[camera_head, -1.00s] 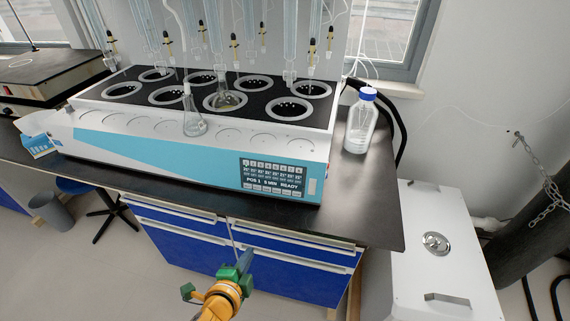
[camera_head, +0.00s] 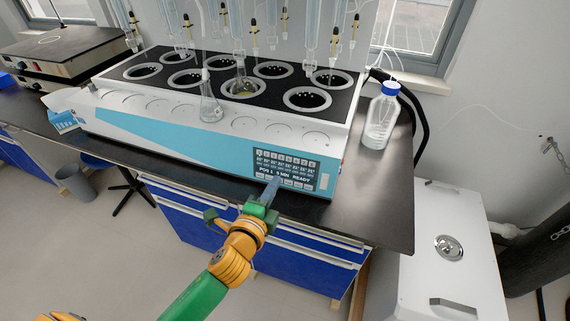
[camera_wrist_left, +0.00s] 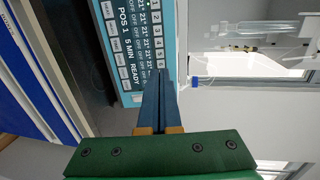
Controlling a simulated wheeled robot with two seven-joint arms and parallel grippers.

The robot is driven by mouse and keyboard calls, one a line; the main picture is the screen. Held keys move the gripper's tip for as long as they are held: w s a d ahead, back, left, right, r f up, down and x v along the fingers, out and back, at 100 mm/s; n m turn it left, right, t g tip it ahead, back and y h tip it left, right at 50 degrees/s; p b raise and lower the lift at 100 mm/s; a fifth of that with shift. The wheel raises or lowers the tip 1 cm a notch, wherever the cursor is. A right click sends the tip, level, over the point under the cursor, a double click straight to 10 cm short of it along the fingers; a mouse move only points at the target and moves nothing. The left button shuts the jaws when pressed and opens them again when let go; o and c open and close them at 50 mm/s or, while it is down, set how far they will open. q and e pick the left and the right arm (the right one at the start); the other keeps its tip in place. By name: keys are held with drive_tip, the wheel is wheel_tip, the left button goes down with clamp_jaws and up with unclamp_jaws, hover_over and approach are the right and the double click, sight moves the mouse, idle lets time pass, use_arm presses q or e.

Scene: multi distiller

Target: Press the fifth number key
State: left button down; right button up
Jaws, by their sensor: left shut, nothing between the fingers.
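The distiller's control panel (camera_head: 285,168) sits at the right end of the machine's front, with a dark display reading POS 1, 5 MIN, READY. A row of small number keys (camera_head: 285,155) runs along its top edge. In the left wrist view the panel (camera_wrist_left: 132,45) appears turned on its side, with the number keys (camera_wrist_left: 157,40) along its right edge. My left gripper (camera_head: 271,190) is shut and empty, its blue-grey fingertips in front of the panel's lower left part in the head view. In the wrist view, its fingertips (camera_wrist_left: 160,76) lie below the number keys; contact cannot be told.
A clear bottle with a blue cap (camera_head: 382,116) stands on the dark bench right of the machine. Flasks (camera_head: 210,100) stand on the distiller (camera_head: 150,116). Blue drawers (camera_head: 300,256) lie below the bench. A white cabinet (camera_head: 450,265) stands at right.

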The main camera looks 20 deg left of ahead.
sight(288, 159)
use_arm(q)
drive_tip(key=w, duration=0.2)
drive_tip(key=w+f, duration=0.1)
drive_tip(key=w, duration=0.5)
drive_tip(key=shift+w+f, duration=0.25)
drive_tip(key=shift+f, duration=0.05)
